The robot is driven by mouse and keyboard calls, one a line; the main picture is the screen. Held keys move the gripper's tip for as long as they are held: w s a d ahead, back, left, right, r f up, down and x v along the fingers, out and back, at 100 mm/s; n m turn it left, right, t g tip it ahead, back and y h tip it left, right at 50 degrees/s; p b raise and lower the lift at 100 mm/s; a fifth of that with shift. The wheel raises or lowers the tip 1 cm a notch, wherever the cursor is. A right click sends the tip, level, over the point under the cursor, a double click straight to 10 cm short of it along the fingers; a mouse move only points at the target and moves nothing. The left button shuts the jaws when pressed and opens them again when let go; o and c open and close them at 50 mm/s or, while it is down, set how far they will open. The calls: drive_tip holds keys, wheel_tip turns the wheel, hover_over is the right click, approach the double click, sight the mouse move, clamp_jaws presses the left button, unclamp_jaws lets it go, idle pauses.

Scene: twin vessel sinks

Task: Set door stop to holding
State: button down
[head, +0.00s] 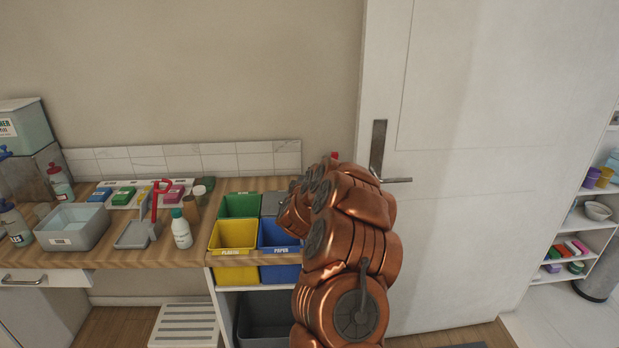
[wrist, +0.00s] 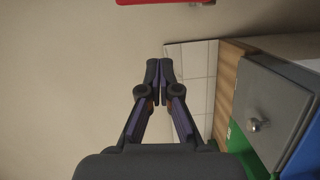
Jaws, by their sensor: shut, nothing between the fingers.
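I cannot make out a door stop in either view. The white door (head: 470,190) stands at the right of the head view, with a metal lever handle and plate (head: 379,150) near its left edge. My copper arm hides the lower left part of the door and the floor there. My gripper (wrist: 159,70) shows in the wrist view with its two dark fingers together and nothing between them. It faces the beige wall and white tiles. In the head view the gripper is hidden behind my arm.
A wooden counter (head: 110,254) with a grey basin (head: 72,229) and bottles runs along the left. Yellow (head: 233,238) and other coloured bins stand left of my arm. A step stool (head: 185,325) is on the floor below. White shelves (head: 590,215) stand beyond the door's right edge.

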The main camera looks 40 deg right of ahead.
drive_tip(key=d+p, duration=0.2)
drive_tip(key=d, duration=0.4)
drive_tip(key=shift+w+d+f, duration=0.2)
drive_tip(key=shift+d+f, duration=0.05)
drive_tip(key=shift+d, duration=0.05)
idle(0.6)
